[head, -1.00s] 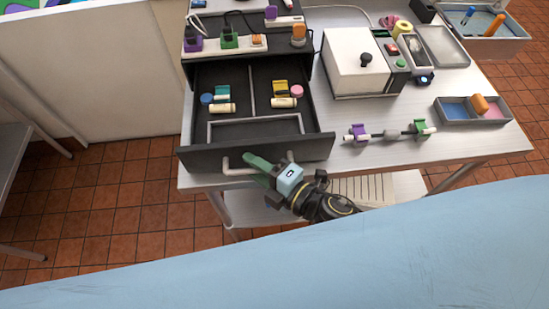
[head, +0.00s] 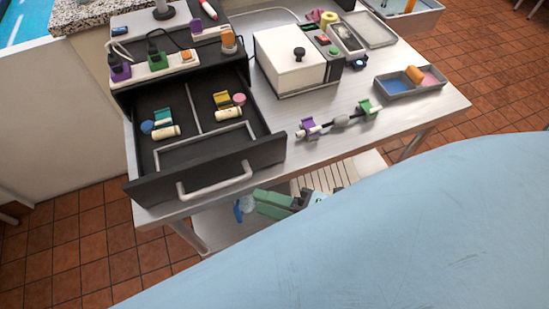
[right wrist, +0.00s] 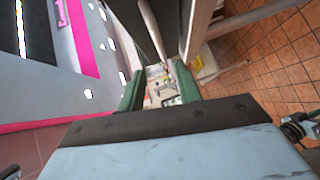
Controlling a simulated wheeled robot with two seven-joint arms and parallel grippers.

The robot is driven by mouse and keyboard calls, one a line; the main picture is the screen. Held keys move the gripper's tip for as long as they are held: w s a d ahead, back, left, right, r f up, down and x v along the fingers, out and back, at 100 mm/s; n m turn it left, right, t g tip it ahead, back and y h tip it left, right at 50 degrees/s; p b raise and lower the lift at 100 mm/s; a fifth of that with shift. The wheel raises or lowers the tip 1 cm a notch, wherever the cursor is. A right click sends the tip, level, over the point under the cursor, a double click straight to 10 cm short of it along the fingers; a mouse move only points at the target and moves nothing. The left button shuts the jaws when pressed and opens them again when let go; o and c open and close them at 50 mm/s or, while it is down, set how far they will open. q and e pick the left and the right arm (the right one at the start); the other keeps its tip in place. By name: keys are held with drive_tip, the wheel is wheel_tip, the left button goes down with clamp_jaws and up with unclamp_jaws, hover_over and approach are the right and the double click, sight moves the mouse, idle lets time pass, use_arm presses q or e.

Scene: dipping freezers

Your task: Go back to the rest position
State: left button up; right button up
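My right gripper (head: 268,203) is low in front of the workbench, below the open drawer's front and apart from its handle (head: 215,181). In the right wrist view, the green fingers of this gripper (right wrist: 157,84) stand apart with nothing held between them. The black drawer (head: 160,190) is pulled out and holds small coloured pieces. My left gripper is in neither view. The big pale blue surface across the front of the head view hides much of my right arm.
The workbench (head: 350,150) carries a white box (head: 290,62), a purple-and-green-ended rod (head: 342,121) and a divided tray (head: 398,92). A lower shelf (head: 225,228) is under it. Open tiled floor (head: 75,250) lies to the left.

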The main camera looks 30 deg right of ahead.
drive_tip(key=shift+s+d+r, duration=0.1)
drive_tip(key=shift+s+d, duration=0.25)
idle(0.4)
drive_tip(key=s+d+f+m+g+h, duration=0.15)
drive_tip(key=d+f+m+h, duration=0.35)
drive_tip(key=f, duration=1.1)
drive_tip(key=d+f+m+g+h, duration=0.3)
drive_tip(key=d+f+m, duration=0.45)
drive_tip(key=f, duration=0.75)
drive_tip(key=s+f+m+g+h+b, duration=0.1)
drive_tip(key=s+f+m+g, duration=0.6)
drive_tip(key=s+f, duration=1)
drive_tip(key=shift+s+d+m+h, duration=0.25)
drive_tip(key=shift+s+m+h, duration=0.45)
drive_tip(key=shift+s+m, duration=0.35)
